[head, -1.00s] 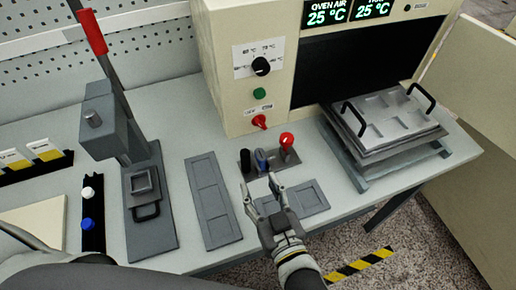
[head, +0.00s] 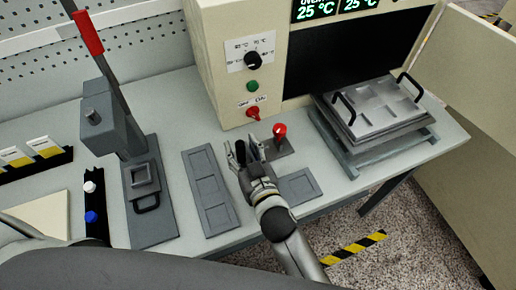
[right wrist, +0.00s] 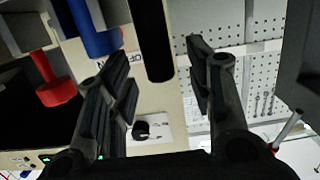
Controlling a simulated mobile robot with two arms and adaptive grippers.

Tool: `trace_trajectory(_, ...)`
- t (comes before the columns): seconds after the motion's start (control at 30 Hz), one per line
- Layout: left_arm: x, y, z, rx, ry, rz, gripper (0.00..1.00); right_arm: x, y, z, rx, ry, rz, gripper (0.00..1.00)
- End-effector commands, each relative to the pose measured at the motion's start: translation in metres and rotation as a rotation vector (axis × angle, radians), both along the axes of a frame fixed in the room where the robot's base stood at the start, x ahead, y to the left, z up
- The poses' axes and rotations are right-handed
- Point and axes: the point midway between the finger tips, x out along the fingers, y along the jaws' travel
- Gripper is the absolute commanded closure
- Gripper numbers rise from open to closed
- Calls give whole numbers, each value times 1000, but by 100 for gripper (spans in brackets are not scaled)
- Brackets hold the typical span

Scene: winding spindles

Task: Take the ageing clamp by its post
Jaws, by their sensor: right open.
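A small grey holder (head: 285,149) stands on the bench in front of the oven, with a red-knobbed piece (head: 279,131) at its right end. A black post (right wrist: 152,40) and a blue cylinder (right wrist: 95,28) also show in the right wrist view; none is clearly marked as the ageing clamp. My right gripper (head: 243,149) is open at the left end of the holder and hides part of it. In the right wrist view the black post stands between the open fingers, with a gap to each visible. My left gripper is not in view.
Flat grey trays lie left (head: 209,190) and right (head: 298,186) of my right gripper. A lever press (head: 150,205) stands further left. The oven (head: 240,70) is behind, and a handled metal plate (head: 375,105) rests on a stand at right.

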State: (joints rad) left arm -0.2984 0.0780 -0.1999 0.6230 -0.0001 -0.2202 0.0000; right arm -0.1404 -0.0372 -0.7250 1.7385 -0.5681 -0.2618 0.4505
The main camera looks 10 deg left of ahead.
Motion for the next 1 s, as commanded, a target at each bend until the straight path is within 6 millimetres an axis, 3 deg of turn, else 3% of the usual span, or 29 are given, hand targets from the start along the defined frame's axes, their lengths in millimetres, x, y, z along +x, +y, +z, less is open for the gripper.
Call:
trace_trajectory(0.23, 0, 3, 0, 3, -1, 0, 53, 1, 1, -1, 0, 0, 0, 52)
trace_trajectory(0.63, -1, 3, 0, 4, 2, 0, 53, 1, 1, -1, 0, 0, 0, 100)
trace_trajectory(1.0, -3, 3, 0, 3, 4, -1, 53, 1, 1, 2, 2, -5, 1, 100)
